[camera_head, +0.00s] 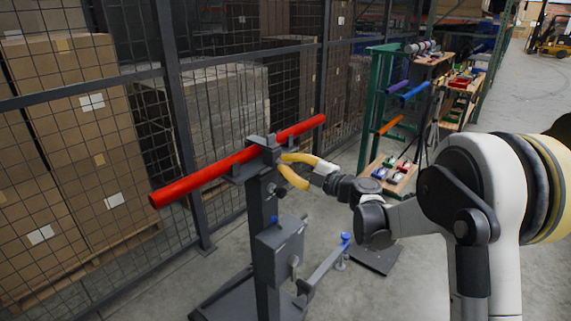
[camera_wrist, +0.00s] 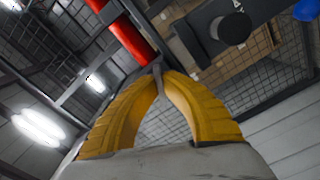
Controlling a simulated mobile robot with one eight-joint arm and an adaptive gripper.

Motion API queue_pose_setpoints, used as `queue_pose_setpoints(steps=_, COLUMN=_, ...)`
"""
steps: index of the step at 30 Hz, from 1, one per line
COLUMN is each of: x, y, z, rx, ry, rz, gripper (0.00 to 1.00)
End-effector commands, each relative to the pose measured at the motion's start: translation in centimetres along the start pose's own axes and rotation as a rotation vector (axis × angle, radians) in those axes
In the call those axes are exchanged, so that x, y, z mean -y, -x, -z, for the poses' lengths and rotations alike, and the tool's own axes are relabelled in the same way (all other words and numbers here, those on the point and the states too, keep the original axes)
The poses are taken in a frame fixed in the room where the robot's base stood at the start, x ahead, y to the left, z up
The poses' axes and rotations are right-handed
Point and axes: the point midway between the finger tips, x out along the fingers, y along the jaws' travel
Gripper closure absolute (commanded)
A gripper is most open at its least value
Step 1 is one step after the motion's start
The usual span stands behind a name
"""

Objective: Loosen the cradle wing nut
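The red tube (camera_head: 205,178) lies across the cradle (camera_head: 258,160) at the top of a grey post stand. It also shows in the wrist view (camera_wrist: 122,28). My gripper (camera_head: 281,162) reaches in from the right to the near side of the cradle. In the wrist view, the yellow fingertips (camera_wrist: 160,74) close on a small grey piece, which looks like the wing nut (camera_wrist: 159,82). The fingers hide most of the nut, and its exact turn cannot be told. The cradle's other side is hidden.
A dark round knob (camera_head: 279,190) sits on the post below my fingers. A grey box (camera_head: 279,250) and a lever arm with a blue end (camera_head: 346,239) stand lower. A mesh fence (camera_head: 195,150) runs behind. A green rack (camera_head: 377,100) stands farther back.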

Motion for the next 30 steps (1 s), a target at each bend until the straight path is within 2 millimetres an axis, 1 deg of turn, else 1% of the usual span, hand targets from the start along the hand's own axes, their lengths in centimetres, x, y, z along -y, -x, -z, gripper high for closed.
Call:
queue_pose_setpoints(steps=2, x=0.0, y=0.0, z=0.0, rx=0.0, ry=-0.001, rz=-0.001, gripper=1.0)
queue_pose_setpoints(steps=3, x=0.0, y=0.0, z=0.0, rx=0.0, ry=-0.001, rz=-0.001, gripper=0.88)
queue_pose_setpoints(steps=5, x=0.0, y=0.0, z=0.0, rx=0.0, ry=-0.001, rz=-0.001, gripper=0.71)
queue_pose_setpoints(steps=13, x=0.0, y=0.0, z=0.0, rx=0.0, ry=-0.001, rz=0.0, gripper=0.71)
queue_pose_setpoints(steps=17, x=0.0, y=0.8, z=0.0, rx=0.001, ry=-0.001, rz=-0.001, gripper=0.71)
queue_pose_setpoints(steps=20, x=-0.1, y=2.4, z=-0.1, rx=0.002, ry=-0.001, rz=-0.001, gripper=0.71)
queue_pose_setpoints(steps=27, x=-0.1, y=7.9, z=-0.1, rx=0.003, ry=-0.001, rz=-0.002, gripper=0.71)
queue_pose_setpoints(steps=30, x=-0.1, y=9.7, z=0.0, rx=0.002, ry=-0.001, rz=-0.001, gripper=0.71)
